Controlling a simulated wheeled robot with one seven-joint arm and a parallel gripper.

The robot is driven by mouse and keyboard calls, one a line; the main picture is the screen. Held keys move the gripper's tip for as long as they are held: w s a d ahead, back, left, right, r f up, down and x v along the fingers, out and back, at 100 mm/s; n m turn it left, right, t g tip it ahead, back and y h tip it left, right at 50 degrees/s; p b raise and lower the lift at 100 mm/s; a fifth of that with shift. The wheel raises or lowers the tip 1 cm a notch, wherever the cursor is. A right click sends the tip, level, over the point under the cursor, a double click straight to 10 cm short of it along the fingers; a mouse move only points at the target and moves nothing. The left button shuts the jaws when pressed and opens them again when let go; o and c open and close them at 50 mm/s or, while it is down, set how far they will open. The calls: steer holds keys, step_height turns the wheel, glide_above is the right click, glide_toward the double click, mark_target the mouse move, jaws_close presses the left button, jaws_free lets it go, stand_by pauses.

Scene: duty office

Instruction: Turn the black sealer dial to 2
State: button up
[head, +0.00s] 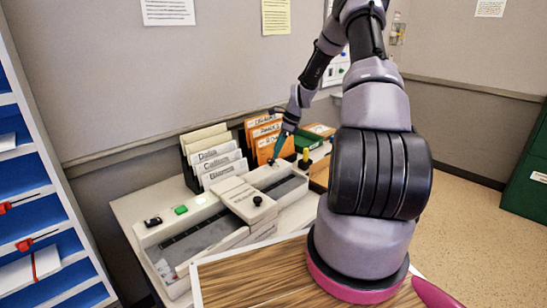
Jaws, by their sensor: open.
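A long pale sealer machine (215,204) stands on the table at the left. A small black round knob (257,200) sits on its raised middle part; this looks like the dial, but I cannot read any numbers or its setting. Another small dark knob (271,162) is at the machine's far end. My gripper (279,142), with teal fingers, hangs beyond the black round knob, above the far end and in front of the orange folders. It is open; its fingertips are small in the picture. I cannot tell whether it touches anything.
White-labelled files (216,160) and orange folders (265,136) stand behind the machine. A yellow-and-black post (305,157) is right of my gripper. A black switch (152,221) and green button (181,209) are at the near left. A wood-grain surface (270,278) lies in front.

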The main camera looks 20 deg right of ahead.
mark_target(271, 160)
steer(key=shift+x, duration=1.95)
jaws_close()
